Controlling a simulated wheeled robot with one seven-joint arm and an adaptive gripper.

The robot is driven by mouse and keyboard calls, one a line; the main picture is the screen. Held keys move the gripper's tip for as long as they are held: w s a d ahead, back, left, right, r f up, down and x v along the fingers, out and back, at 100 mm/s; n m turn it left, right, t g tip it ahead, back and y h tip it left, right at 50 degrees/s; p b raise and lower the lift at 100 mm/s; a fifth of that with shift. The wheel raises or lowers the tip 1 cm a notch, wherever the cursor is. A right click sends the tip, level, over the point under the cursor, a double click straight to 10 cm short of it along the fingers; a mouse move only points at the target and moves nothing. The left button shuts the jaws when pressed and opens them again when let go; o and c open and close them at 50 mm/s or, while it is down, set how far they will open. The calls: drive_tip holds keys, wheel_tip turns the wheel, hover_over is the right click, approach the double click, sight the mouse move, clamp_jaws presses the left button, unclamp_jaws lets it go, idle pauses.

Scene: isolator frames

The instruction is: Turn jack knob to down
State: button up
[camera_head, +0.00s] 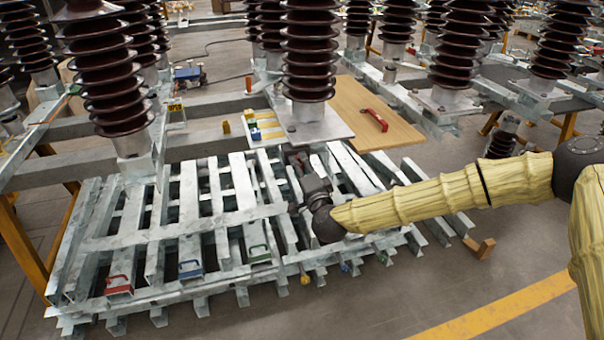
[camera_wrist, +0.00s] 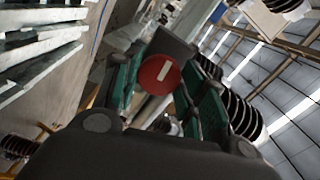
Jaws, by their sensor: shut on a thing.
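A round red knob (camera_wrist: 160,75) with a short white bar mark sits between the green fingers of my gripper (camera_wrist: 165,88) in the wrist view. The white bar is tilted in that picture, leaning up to the right. My gripper is shut on the knob, one finger on each side; the exact contact is partly hidden. In the head view my gripper (camera_head: 297,162) is small and dark, over the slatted metal frames near the foot of the middle insulator. The knob cannot be made out there.
Slatted galvanized frames (camera_head: 187,238) lie below my arm. A ribbed brown insulator (camera_head: 308,50) stands just behind my gripper. A wooden board (camera_head: 350,100) with a red handle (camera_head: 375,119) lies to its right. Open floor is at the front right.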

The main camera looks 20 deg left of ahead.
drive_tip(key=m+b, duration=0.3)
drive_tip(key=m, duration=0.2)
drive_tip(key=shift+d+f+m, duration=0.1)
drive_tip(key=shift+f+m, duration=0.05)
drive_tip(key=shift+m, duration=0.15)
drive_tip(key=m+b, duration=0.2)
drive_tip(key=m, duration=0.2)
drive_tip(key=shift+b, duration=0.4)
drive_tip(key=m+b, duration=0.3)
drive_tip(key=m, duration=0.2)
drive_tip(key=shift+w+m, duration=0.1)
drive_tip(key=shift+m, duration=0.3)
drive_tip(key=shift+d+r+m+b, duration=0.1)
drive_tip(key=shift+r+m+b, duration=0.1)
drive_tip(key=shift+m+b, duration=1.2)
drive_tip(key=shift+m+p, duration=0.4)
drive_tip(key=shift+m, duration=0.2)
drive_tip(key=o, duration=1)
drive_tip(key=shift+o, duration=0.2)
drive_tip(key=shift+r, duration=0.1)
